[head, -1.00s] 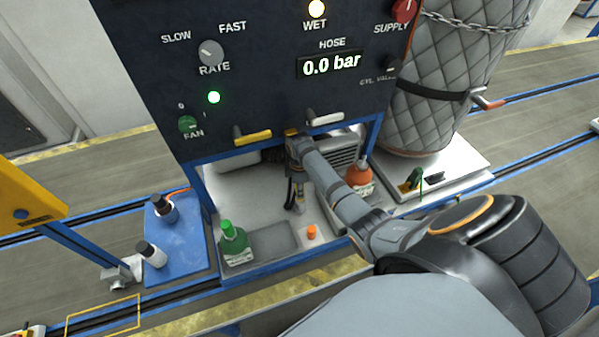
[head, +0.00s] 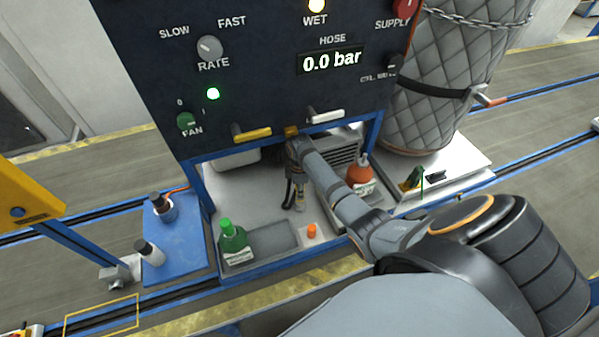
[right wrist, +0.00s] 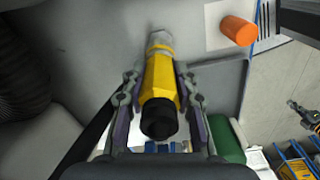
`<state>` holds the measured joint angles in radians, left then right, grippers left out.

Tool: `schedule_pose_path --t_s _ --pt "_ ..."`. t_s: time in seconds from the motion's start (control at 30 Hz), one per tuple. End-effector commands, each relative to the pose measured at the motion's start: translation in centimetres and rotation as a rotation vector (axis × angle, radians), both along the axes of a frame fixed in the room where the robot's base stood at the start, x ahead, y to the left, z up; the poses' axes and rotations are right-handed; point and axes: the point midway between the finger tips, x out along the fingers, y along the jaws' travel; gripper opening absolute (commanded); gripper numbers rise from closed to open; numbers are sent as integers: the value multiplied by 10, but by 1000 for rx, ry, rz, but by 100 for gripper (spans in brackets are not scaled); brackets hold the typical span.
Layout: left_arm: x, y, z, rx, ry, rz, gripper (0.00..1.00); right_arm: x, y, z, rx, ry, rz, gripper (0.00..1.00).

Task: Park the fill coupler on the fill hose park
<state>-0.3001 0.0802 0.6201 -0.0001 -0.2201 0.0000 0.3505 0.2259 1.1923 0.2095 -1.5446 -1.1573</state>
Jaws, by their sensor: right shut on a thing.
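My right gripper (right wrist: 158,95) is shut on the fill coupler (right wrist: 161,78), a yellow body with a black end and a pale metal tip, in the right wrist view. In the head view my right arm reaches under the dark panel, and the gripper (head: 296,188) is small there, above the pale shelf. The metal tip of the coupler (head: 299,201) points down in that view; most of the coupler is hidden by the gripper. I cannot tell which part is the fill hose park. My left gripper is not in view.
The panel (head: 260,95) with yellow and white handles overhangs the shelf.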

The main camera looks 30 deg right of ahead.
Motion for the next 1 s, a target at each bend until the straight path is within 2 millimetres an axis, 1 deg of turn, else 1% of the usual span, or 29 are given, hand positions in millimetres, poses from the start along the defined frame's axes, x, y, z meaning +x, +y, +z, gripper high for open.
schedule_pose_path --t_s 1.0 --pt "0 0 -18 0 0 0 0 0 0 -26 0 -1 0 0"
